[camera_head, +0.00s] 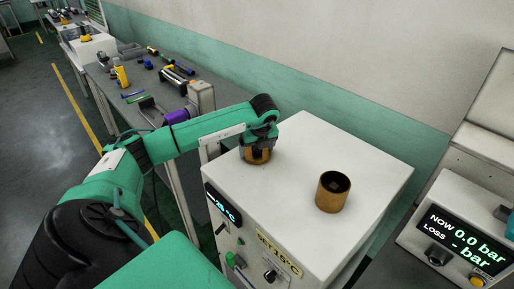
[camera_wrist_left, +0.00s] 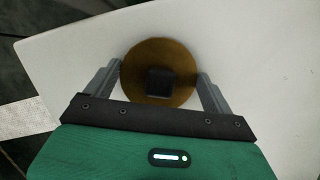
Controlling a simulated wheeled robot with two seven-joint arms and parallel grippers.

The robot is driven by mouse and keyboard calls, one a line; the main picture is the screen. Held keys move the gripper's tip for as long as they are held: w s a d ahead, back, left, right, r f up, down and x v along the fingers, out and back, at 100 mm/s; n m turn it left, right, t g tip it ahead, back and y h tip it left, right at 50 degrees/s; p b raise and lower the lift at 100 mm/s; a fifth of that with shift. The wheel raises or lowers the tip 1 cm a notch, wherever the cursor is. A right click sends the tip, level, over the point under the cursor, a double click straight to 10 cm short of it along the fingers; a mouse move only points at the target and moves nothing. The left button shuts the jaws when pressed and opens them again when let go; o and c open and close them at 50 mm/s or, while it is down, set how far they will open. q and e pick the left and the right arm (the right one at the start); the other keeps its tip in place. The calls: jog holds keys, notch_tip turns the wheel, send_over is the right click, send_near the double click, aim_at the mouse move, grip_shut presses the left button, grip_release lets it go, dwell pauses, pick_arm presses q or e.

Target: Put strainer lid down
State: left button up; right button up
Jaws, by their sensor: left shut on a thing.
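The strainer lid (camera_wrist_left: 133,66) is a round brown disc with a square black knob in the left wrist view. My left gripper (camera_wrist_left: 160,82) is shut on it, one finger at each side of its rim. In the head view the brown lid (camera_head: 257,157) shows under my left gripper (camera_head: 258,148), over the back left part of the white machine's top (camera_head: 300,165). I cannot tell whether it touches the top. A brown cylinder (camera_head: 332,198) with a dark upper end stands on the same top, to the right. My right gripper is not in view.
A machine with a pressure display (camera_head: 462,238) stands at the right. A grey workbench (camera_head: 128,82) with several tools is at the back left. The white top between the lid and the cylinder is clear. The machine's front has knobs and a temperature display (camera_head: 222,206).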

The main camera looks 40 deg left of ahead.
aim_at(259, 156)
pick_arm(q)
jog(key=o, duration=0.9)
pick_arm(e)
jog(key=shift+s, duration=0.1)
pick_arm(q)
jog(key=shift+r+p, duration=0.25)
jog(key=shift+p, duration=0.15)
jog(key=b+v, duration=0.2)
jog(key=v, duration=0.4)
jog(key=shift+d+r, duration=0.2)
jog(key=shift+r, duration=0.1)
jog(key=b+v, duration=0.1)
jog(key=v, duration=0.4)
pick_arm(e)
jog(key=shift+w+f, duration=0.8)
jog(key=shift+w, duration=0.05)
pick_arm(q)
jog(key=shift+s, duration=0.1)
